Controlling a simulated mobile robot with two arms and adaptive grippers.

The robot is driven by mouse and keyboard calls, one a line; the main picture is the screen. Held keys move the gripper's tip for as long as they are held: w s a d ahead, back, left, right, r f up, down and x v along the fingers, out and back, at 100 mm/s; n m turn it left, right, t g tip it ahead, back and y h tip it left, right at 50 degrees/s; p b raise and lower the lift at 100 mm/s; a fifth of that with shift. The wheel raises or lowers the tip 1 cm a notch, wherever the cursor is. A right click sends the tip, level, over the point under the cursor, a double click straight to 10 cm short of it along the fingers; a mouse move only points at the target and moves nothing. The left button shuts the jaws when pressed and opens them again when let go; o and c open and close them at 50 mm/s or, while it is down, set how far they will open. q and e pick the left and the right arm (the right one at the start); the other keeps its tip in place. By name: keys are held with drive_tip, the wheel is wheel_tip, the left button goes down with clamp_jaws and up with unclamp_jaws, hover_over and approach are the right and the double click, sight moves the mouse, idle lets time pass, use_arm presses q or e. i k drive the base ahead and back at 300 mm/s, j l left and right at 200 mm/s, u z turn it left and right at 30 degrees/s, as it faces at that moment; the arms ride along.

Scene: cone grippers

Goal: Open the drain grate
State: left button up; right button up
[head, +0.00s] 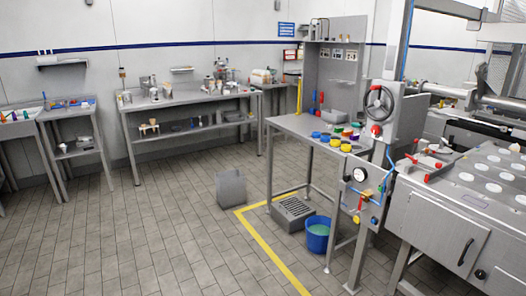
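The drain grate (293,210) is a grey slotted cover on a low, box-like grey drain on the tiled floor. It is in the head view, right of centre, below a steel table. Its slots show as dark parallel lines, and it appears to lie flat. A table leg stands close to it, and a blue bucket is beside it at the right. Neither of my grippers is in the head view.
The blue bucket (318,234) holds greenish liquid. A steel table (300,127) stands over the drain area. A grey bin-like box (231,188) stands to the left. A yellow floor line (268,253) runs around the drain. The floor at the left front is clear.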

sight(293, 208)
drive_tip(key=i+j+u, duration=0.1)
drive_tip(key=i, duration=1.7)
drive_tip(key=i+j+z, duration=0.1)
drive_tip(key=i+z, duration=0.3)
drive_tip(key=i+j+z, duration=0.3)
drive_tip(key=i+z, duration=0.15)
drive_tip(key=i+j+z, duration=0.4)
drive_tip(key=i, duration=0.05)
